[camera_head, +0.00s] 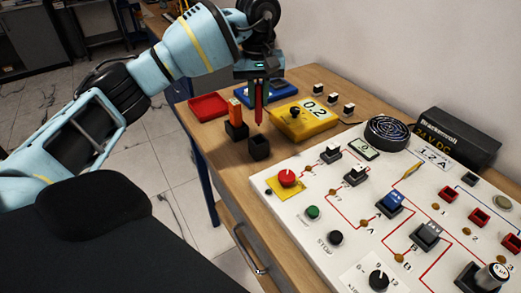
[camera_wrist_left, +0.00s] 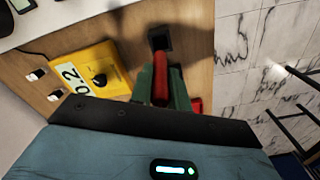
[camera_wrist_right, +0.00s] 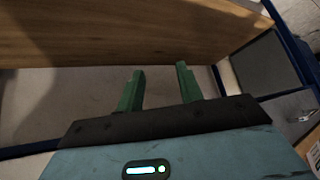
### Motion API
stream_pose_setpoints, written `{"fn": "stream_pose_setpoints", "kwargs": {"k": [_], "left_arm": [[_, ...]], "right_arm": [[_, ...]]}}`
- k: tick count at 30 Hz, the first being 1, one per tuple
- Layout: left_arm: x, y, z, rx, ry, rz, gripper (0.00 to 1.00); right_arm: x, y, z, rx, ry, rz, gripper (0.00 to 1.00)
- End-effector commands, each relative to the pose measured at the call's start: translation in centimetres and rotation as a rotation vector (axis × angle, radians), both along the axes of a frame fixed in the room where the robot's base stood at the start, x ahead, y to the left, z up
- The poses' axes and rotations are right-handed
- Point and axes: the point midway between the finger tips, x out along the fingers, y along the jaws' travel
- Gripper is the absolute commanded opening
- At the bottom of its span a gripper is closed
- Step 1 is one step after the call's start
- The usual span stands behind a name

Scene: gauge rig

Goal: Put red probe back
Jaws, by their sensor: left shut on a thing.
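The red probe (camera_head: 259,101) is held upright in my left gripper (camera_head: 259,86), which is shut on it. It also shows in the left wrist view (camera_wrist_left: 161,86) between the green fingers. Below the probe in the head view, a small black square holder (camera_head: 259,148) stands on the wooden table; it looks empty, and the probe's lower end is above it and apart from it. The holder also shows in the left wrist view (camera_wrist_left: 160,36), beyond the fingers. My right gripper (camera_wrist_right: 160,70) is open and empty, seen only in the right wrist view, near a wooden surface.
A black holder with an orange probe (camera_head: 235,113) stands just left of the empty one. A yellow meter (camera_head: 310,125) reading 0.2 is to the right. Red (camera_head: 208,106) and blue (camera_head: 278,90) trays lie behind. The white panel (camera_head: 322,205) fills the right front.

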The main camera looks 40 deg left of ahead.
Motion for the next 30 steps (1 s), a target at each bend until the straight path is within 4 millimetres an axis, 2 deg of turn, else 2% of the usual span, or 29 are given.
{"fn": "stream_pose_setpoints", "kwargs": {"k": [10, 20, 27, 30], "left_arm": [[-0.1, 0.0, -5.3, 0.001, 0.002, 0.0, 0.0], [-0.1, 0.0, -6.5, 0.001, 0.002, 0.0, 0.0], [-0.1, 0.0, -9.4, 0.002, 0.003, -0.001, 0.0], [0.0, 0.0, -9.8, 0.001, 0.001, -0.001, 0.0]], "right_arm": [[0.3, 0.0, 0.5, 0.001, -0.009, 0.0, 0.36], [0.3, -0.1, 0.4, -0.002, -0.009, 0.003, 0.36], [0.4, -0.2, 0.7, -0.004, -0.012, 0.005, 0.36], [0.4, -0.2, 0.6, -0.004, -0.011, 0.005, 0.36]]}}
